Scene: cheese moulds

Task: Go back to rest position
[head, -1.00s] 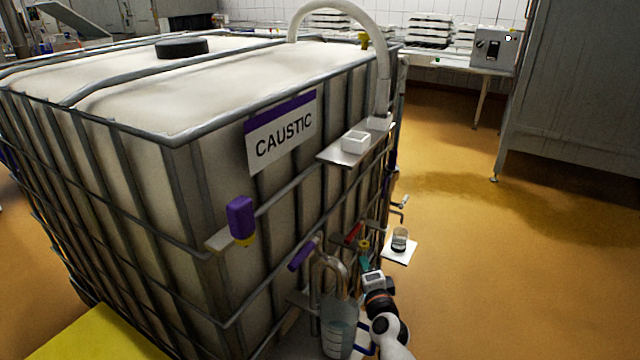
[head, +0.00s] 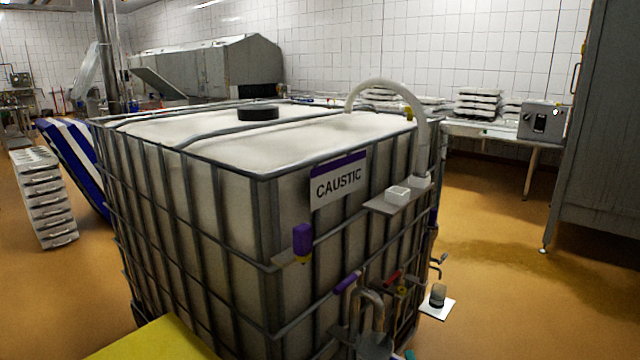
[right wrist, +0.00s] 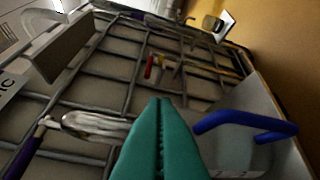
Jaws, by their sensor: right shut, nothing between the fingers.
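My right gripper shows in the right wrist view as two teal fingers (right wrist: 161,108) pressed together, with nothing between them. In the head view only a bit of teal (head: 408,354) shows at the bottom edge, low in front of the tank. The white caged tank (head: 225,215) marked CAUSTIC fills the middle of the head view. A clear jug (right wrist: 262,105) with a blue handle (right wrist: 245,123) is close to the right of the fingers in the right wrist view; I cannot tell whether they touch. My left gripper is not in view.
A yellow surface (head: 155,340) is at lower left. A metal cabinet (head: 615,130) stands right. Orange floor (head: 500,300) lies open between.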

